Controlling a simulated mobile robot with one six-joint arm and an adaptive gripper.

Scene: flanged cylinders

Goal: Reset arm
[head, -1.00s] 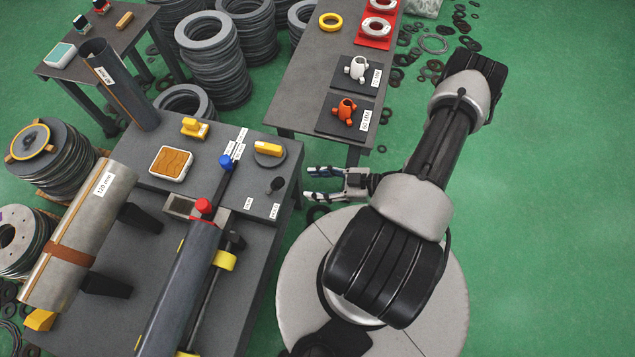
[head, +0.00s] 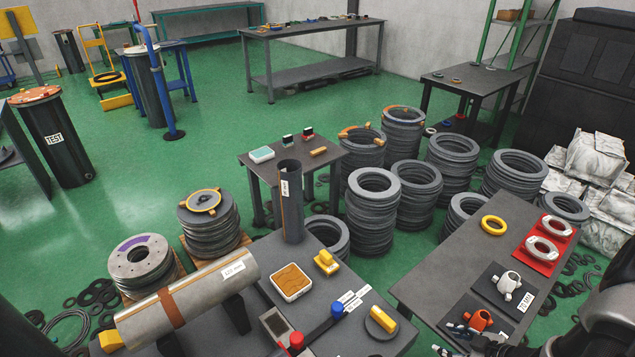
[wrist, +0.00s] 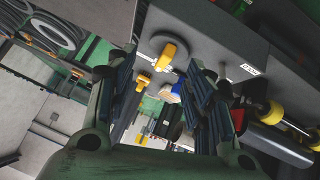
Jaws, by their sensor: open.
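My gripper (head: 450,340) shows at the bottom right of the head view, in the gap between the front grey bench (head: 345,343) and the right-hand table (head: 425,281). In the wrist view my gripper (wrist: 162,68) has its two dark ribbed fingers spread apart, with nothing held between them. Beyond the fingers, the wrist view shows a grey disc with a yellow handle (wrist: 168,52) on the bench. The same disc (head: 380,322) is near the bench's right end in the head view. Most of my arm is cut off at the lower right corner.
The right-hand table holds an orange fitting (head: 479,321), a white fitting (head: 508,283), a yellow ring (head: 493,225) and a red plate (head: 541,262) with white flanges. A large metal cylinder (head: 190,297) lies on the left.

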